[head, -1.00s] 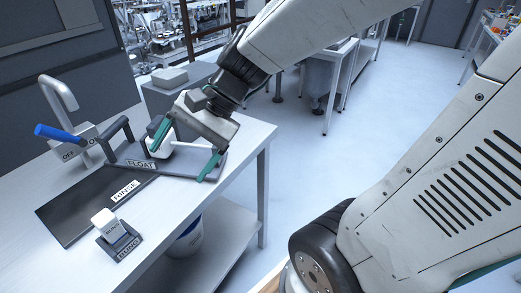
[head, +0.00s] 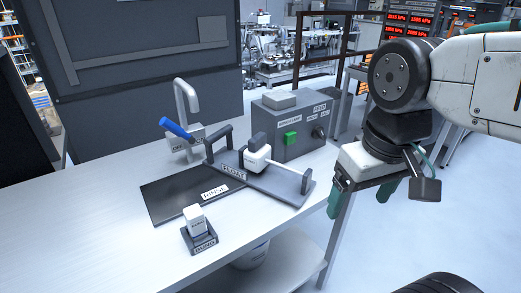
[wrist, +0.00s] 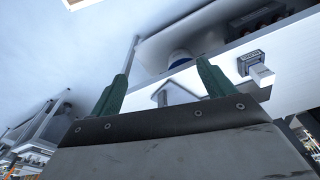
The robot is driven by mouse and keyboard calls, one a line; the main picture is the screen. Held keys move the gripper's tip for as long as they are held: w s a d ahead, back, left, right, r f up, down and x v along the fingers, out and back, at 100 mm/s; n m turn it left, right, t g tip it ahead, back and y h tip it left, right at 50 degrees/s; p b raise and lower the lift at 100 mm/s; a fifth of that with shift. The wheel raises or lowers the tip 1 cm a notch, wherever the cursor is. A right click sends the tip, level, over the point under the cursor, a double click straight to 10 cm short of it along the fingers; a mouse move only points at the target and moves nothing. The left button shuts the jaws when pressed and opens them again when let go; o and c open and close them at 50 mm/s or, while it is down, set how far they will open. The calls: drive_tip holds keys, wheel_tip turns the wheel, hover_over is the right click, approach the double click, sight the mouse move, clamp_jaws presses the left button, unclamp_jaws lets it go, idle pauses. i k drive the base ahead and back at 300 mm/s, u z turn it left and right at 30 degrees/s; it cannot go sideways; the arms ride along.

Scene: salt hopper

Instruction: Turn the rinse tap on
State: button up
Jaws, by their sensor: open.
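The rinse tap (head: 186,97) stands at the back left of the bench, with a grey curved spout. Its blue lever (head: 177,129) slants up and to the left from a labelled block (head: 185,143); the lettering is too small to read clearly now, though the earlier head frame shows OFF at left and ON at right. My gripper (head: 362,196) is open and empty, off the bench's right edge and well to the right of the tap. In the wrist view my gripper (wrist: 162,82) shows its two green fingers apart; the tap is not visible there.
A FLOAT stand (head: 232,172) with a white float (head: 257,158) lies between tap and gripper. A grey FEED box (head: 290,122) with a green button stands behind it. The dark RINSE plate (head: 170,201) and BUNG block (head: 199,242) are in front. The bench's left is clear.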

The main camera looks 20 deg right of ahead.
sight(169, 125)
drive_tip(key=u, duration=0.5)
drive_tip(key=k, duration=0.6)
drive_tip(key=u, duration=0.8)
drive_tip(key=i, duration=1.25)
drive_tip(key=z, duration=0.75)
